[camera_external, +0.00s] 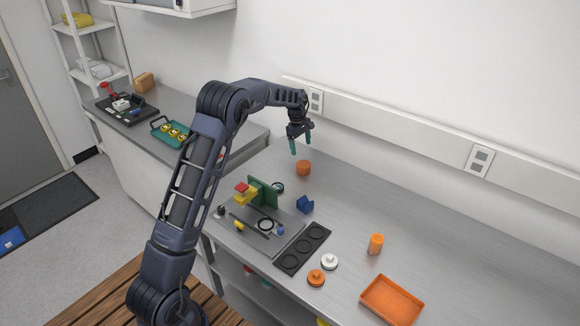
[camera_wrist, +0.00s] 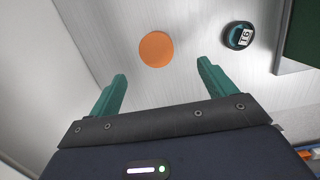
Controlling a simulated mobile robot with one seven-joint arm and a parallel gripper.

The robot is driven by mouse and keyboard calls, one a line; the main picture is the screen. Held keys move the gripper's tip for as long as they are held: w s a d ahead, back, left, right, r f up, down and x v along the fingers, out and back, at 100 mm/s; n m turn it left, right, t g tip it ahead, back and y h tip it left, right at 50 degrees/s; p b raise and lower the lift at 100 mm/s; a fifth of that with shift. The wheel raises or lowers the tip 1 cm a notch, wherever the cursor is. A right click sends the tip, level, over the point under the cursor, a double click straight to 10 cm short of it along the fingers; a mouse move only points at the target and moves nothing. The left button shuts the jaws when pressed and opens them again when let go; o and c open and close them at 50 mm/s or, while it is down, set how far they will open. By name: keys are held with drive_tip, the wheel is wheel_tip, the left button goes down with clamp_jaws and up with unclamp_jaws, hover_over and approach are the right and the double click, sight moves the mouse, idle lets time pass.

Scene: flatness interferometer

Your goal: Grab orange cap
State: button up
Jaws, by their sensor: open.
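A short round orange piece (camera_external: 303,168), which looks like the orange cap, stands on the grey worktop near the back wall. In the wrist view it is a plain orange disc (camera_wrist: 157,49), just beyond the fingertips and roughly between them. My gripper (camera_external: 301,144) is above the orange piece, with its teal fingers pointing down. In the wrist view my gripper (camera_wrist: 161,72) is open with nothing between its fingers. A flatter orange knobbed disc (camera_external: 316,278) lies at the front, beside a similar white one (camera_external: 329,262).
An orange cylinder (camera_external: 376,244) and an orange tray (camera_external: 365,299) are at the right. A grey plate with a green upright block (camera_external: 262,192), a blue holder (camera_external: 305,205) and a black three-ring rack (camera_external: 325,231) stand nearer the front.

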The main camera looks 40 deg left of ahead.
sight(303, 164)
drive_tip(key=shift+w+a+f, duration=0.2)
drive_tip(key=shift+w+f, duration=0.15)
drive_tip(key=shift+f, duration=0.2)
drive_tip(key=shift+w+f, duration=0.15)
drive_tip(key=shift+f, duration=0.35)
drive_tip(key=shift+d+f, duration=0.25)
drive_tip(key=shift+f, duration=1.45)
drive_tip(key=shift+d+f, duration=0.3)
drive_tip(key=shift+f, duration=1.4)
drive_tip(key=shift+d+f, duration=0.25)
drive_tip(key=shift+f, duration=1.45)
drive_tip(key=c, duration=1)
